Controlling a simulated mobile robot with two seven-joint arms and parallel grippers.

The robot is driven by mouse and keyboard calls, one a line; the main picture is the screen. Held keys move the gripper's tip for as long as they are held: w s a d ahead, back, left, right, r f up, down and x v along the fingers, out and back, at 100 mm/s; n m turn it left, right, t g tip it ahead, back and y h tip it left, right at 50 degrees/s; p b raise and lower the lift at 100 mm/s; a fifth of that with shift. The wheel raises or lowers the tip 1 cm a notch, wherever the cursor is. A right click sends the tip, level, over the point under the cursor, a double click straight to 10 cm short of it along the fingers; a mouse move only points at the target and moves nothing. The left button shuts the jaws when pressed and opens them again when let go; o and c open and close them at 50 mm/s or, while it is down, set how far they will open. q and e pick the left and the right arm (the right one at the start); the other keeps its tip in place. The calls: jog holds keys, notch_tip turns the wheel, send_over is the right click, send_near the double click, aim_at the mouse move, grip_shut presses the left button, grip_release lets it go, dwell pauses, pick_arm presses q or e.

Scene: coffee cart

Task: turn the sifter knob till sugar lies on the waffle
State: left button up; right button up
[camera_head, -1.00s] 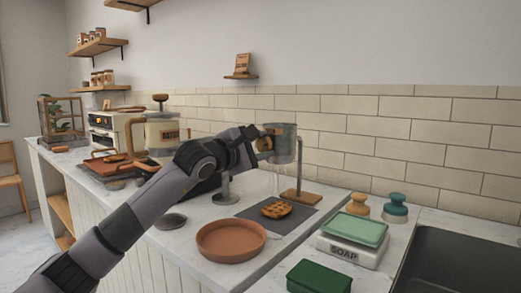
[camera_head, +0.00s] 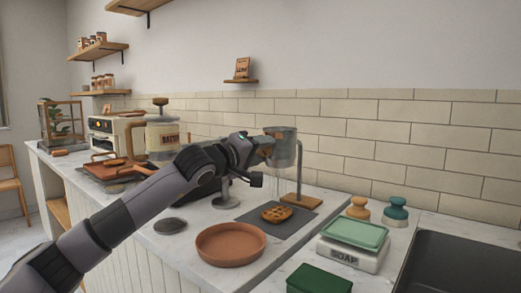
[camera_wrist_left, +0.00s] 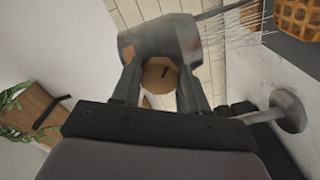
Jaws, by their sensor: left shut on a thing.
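The sifter (camera_head: 285,152) is a grey metal cup on a stand with a wooden base, above a dark mat (camera_head: 246,214). My left gripper (camera_head: 262,150) is at the cup's left side, shut on the round wooden knob, which shows between the fingers in the left wrist view (camera_wrist_left: 159,75). The brown waffle (camera_head: 277,214) lies on the mat below the sifter. It also shows at the top right of the left wrist view (camera_wrist_left: 296,20). Fine pale streaks hang below the cup in both views. I cannot tell whether sugar coats the waffle. My right gripper is out of view.
A terracotta plate (camera_head: 230,246) lies in front of the mat. A soap scale with a green tray (camera_head: 355,234), two stampers (camera_head: 396,210) and a dark sink (camera_head: 470,262) are to the right. A batter dispenser (camera_head: 160,135) stands to the left behind my arm.

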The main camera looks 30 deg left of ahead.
pick_arm(q)
jog(key=m, duration=0.4)
jog(key=shift+p, duration=0.4)
jog(key=shift+f+m+p, duration=0.1)
jog(key=shift+m+p, duration=0.2)
jog(key=shift+m, duration=1.3)
jog(key=o, duration=1.1)
jog(key=shift+c, duration=0.2)
jog(key=shift+s, duration=0.1)
